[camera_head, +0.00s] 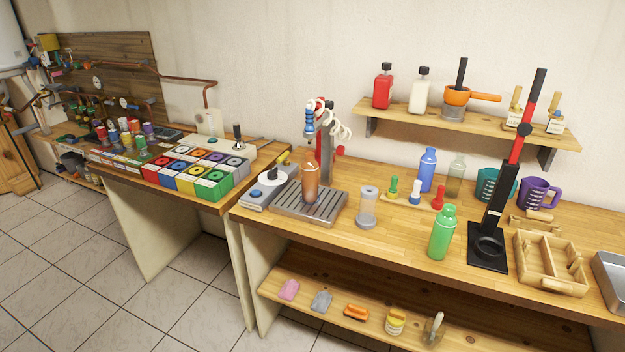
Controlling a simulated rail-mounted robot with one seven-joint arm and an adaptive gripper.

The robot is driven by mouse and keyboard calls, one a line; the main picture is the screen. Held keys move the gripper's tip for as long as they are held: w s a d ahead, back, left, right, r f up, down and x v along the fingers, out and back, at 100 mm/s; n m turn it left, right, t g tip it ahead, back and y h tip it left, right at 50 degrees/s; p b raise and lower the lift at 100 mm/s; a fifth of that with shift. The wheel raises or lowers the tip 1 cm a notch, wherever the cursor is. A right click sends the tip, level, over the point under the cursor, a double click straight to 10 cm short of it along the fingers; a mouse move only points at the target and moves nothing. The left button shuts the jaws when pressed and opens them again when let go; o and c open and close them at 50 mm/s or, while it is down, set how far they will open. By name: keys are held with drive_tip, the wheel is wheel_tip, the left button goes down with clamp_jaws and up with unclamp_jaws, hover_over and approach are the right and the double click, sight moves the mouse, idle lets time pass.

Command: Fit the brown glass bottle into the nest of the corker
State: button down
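The brown glass bottle (310,182) stands upright on a grey slatted drip tray (288,212). It is below the blue nozzle of a red-topped filling stand (325,150). The corker (495,200) stands toward the right of the bench, with a black base and column and a red lever with a black grip pointing up. The round nest (487,244) at the foot of its column appears empty. My gripper is not in this view.
A green bottle (441,235) stands just left of the corker, and a wooden divided tray (549,262) is to its right. Blue (427,170) and grey-green (455,176) bottles stand behind. Bare bench lies between jar and green bottle.

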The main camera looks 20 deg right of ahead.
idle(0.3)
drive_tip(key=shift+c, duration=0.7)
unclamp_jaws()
